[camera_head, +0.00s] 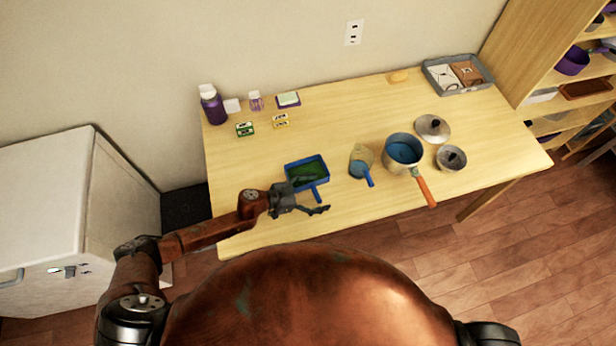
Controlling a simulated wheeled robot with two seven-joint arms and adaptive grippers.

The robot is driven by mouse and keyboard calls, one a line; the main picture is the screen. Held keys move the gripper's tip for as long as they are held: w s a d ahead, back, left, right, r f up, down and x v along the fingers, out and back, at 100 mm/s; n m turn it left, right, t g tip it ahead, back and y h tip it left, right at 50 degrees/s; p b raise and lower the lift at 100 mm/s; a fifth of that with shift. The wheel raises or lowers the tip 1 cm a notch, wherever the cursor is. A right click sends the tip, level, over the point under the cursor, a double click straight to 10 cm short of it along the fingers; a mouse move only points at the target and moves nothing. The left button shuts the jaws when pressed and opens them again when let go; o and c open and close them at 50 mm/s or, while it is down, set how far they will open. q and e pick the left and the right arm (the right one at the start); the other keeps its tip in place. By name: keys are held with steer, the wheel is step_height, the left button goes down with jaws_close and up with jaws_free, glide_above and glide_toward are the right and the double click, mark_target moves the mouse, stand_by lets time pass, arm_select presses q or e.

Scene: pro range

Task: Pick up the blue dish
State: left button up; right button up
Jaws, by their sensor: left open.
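A blue rectangular dish (325,169) with a dark green inside lies near the table's front edge, left of the middle. A blue handle (317,194) sticks out towards me from its near side. My left gripper (313,198) is open at the dish's near side, by the handle. One finger reaches over or beside the dish and the other lies nearer the table edge. I cannot tell whether it touches the dish. Its jaws look empty. My right gripper is out of view.
A purple bottle (213,106) and small boxes (245,129) stand at back left.

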arm_select(q)
steer(key=shift+c, duration=0.3)
steer(key=c, duration=1.5)
steer(key=shift+c, duration=0.2)
steer(key=shift+r, duration=0.15)
steer(key=shift+r, duration=0.1)
